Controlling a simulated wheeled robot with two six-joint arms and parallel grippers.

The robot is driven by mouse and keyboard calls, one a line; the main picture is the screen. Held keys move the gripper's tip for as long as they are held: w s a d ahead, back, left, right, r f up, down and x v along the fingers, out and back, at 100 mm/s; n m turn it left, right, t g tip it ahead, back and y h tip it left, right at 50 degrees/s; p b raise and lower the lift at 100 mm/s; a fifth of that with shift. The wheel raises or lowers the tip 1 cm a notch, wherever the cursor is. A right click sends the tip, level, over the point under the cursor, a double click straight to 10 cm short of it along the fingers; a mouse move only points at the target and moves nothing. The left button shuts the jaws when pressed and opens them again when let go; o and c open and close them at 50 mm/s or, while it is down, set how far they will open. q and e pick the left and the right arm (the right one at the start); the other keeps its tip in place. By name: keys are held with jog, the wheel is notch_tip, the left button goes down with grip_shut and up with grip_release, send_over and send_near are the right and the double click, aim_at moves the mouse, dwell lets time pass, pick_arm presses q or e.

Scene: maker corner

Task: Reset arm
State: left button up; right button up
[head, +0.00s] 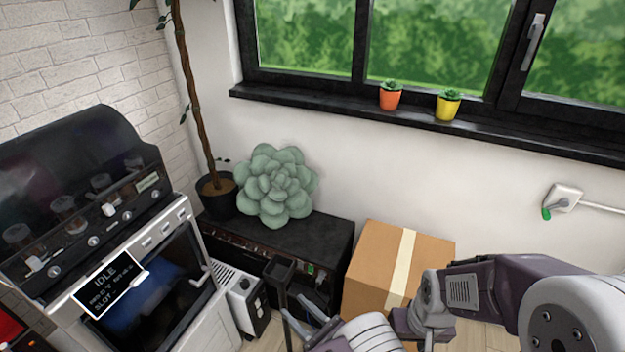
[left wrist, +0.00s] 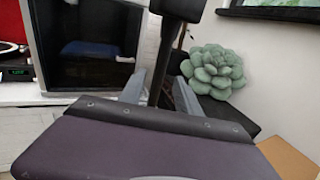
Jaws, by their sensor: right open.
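My left gripper (head: 305,320) is low in the head view, on a grey and purple arm that shows at the lower right. It points up and left towards the oven and bench. In the left wrist view its two grey fingers (left wrist: 160,90) stand apart. A dark upright post (left wrist: 168,50) shows between them with visible gaps on both sides. Whether it touches a finger lower down is hidden. The post's boxy top (head: 279,268) shows in the head view. My right gripper is in neither view.
An oven-like machine (head: 205,315) with an IDLE display stands at the left. A black bench (head: 325,238) bears a succulent plush (head: 275,187) and a potted plant (head: 215,195). A cardboard box (head: 375,260) stands close beside the arm. A window sill (head: 310,105) holds two small pots.

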pick_arm(q)
jog(key=shift+s+a+f, duration=0.15)
jog(key=shift+a, duration=0.1)
jog(key=s+a+r+n+g+h+p, duration=0.2)
jog(key=s+a+r+n+g+p, duration=0.15)
jog(key=a+n+g, duration=0.3)
jog(key=s+a+r+n+g+h+p, duration=0.1)
jog(key=s+a+r+n+g+p, duration=0.1)
jog(key=s+a+n+g, duration=0.4)
notch_tip(320, 180, up, 11)
jog(key=d+n+t+h+p, duration=0.1)
jog(key=n+h+p, duration=0.4)
jog(key=n+h, duration=0.5)
jog(key=w+n, duration=0.1)
jog(key=n, duration=0.3)
jog(key=shift+d+t+h, duration=0.3)
jog(key=shift+t, duration=0.05)
pick_arm(e)
notch_tip(320, 180, up, 11)
pick_arm(q)
jog(key=shift+a, duration=0.1)
